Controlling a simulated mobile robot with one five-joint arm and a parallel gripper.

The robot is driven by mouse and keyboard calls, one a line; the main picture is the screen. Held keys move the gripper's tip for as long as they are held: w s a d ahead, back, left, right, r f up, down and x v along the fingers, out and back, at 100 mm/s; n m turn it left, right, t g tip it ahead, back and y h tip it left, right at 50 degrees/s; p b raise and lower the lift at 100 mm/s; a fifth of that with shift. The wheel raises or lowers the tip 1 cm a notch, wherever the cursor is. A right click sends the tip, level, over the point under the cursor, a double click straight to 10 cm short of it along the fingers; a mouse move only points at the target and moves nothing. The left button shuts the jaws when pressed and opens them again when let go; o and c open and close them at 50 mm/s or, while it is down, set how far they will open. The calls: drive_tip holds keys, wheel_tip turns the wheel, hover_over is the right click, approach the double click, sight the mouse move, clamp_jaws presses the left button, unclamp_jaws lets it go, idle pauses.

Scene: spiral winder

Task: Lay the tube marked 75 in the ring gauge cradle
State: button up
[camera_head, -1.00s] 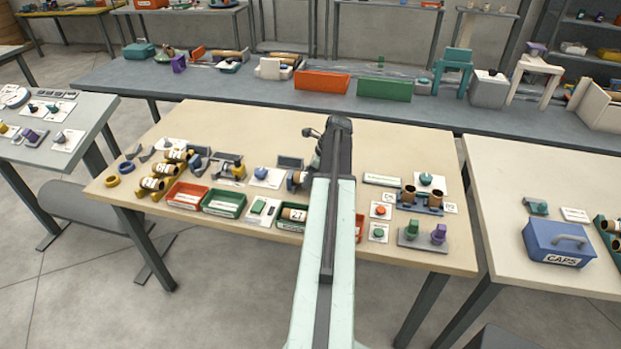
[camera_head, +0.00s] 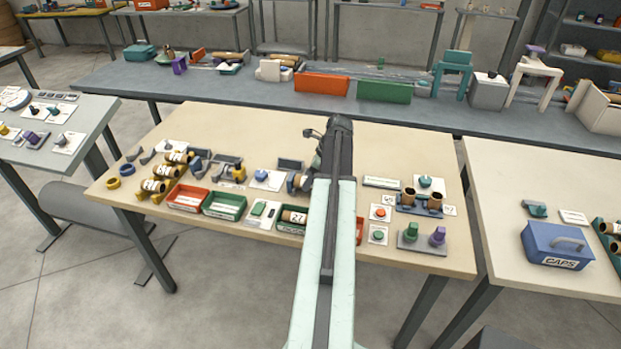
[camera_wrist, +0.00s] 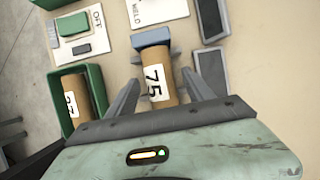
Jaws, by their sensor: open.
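The tube marked 75 (camera_wrist: 156,83) is brown with a white label and lies between the two grey fingers of my gripper (camera_wrist: 158,82) in the wrist view. The gripper is open, one finger on each side, with a narrow gap visible beside the tube. The tube's far end meets a blue block-like piece (camera_wrist: 151,38), which appears to be part of the ring gauge cradle; its lower part is hidden by the tube and gripper. In the head view a blue part (camera_head: 293,184) shows just left of my arm, which covers most of this spot.
A green tray (camera_wrist: 97,82) holding a tube marked 27 (camera_head: 294,216) stands close to the left finger. Dark flat plates (camera_wrist: 211,72) lie to the right. Yellow racks (camera_head: 160,188) with several tubes stand at the table's left. Right of my arm is a blue double holder (camera_head: 420,207).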

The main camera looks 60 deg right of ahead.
drive_tip(key=p+v, duration=0.9)
drive_tip(key=v, duration=0.2)
drive_tip(key=shift+r, duration=0.25)
drive_tip(key=shift+s, duration=0.1)
drive_tip(key=w+a+n+g, duration=0.1)
drive_tip(key=w+a+n, duration=0.45)
drive_tip(key=a, duration=0.45)
drive_tip(key=w+a+f+n+g, duration=0.1)
drive_tip(key=w+a+n, duration=0.5)
drive_tip(key=a, duration=0.4)
drive_tip(key=w+a+n+g, duration=0.1)
drive_tip(key=w+a+n, duration=0.4)
drive_tip(key=w+a, duration=0.4)
drive_tip(key=a+n+g+h, duration=0.1)
drive_tip(key=a+n, duration=1.5)
drive_tip(key=a, duration=1.4)
drive_tip(key=shift+s+a+f, duration=0.4)
drive_tip(key=shift+f, duration=0.05)
